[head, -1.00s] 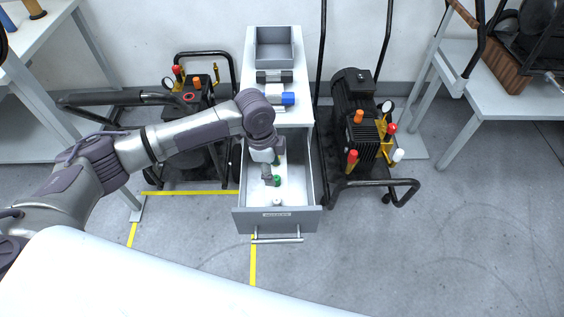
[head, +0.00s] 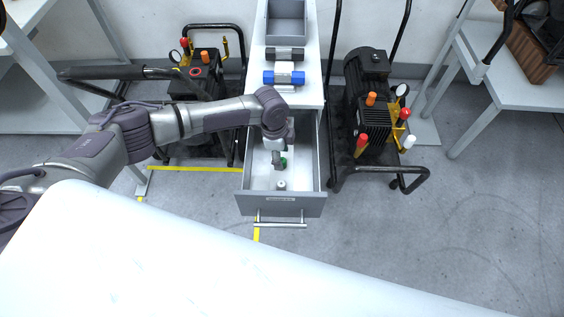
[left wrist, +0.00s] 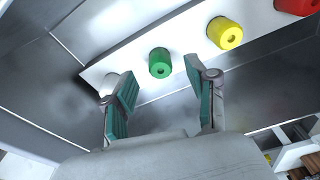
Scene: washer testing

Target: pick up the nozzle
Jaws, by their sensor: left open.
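My left gripper (head: 277,158) is open and reaches down into the open drawer (head: 280,204). In the left wrist view its two fingers with green pads stand apart, with nothing between the pads. A green nozzle (left wrist: 160,63) stands on a white strip just beyond the fingertips, roughly in line with the gap. A whitish nozzle (left wrist: 111,84) is partly hidden by the left finger; a white nozzle also shows near the drawer front in the head view (head: 281,185). A yellow nozzle (left wrist: 225,33) and a red nozzle (left wrist: 297,4) stand further right. My right gripper is out of view.
The drawer walls enclose the gripper closely. A blue and white part (head: 284,75) and a grey bin (head: 286,22) sit on the cabinet top. Pumps on carts stand left (head: 205,66) and right (head: 375,118). Floor is free in front of the drawer.

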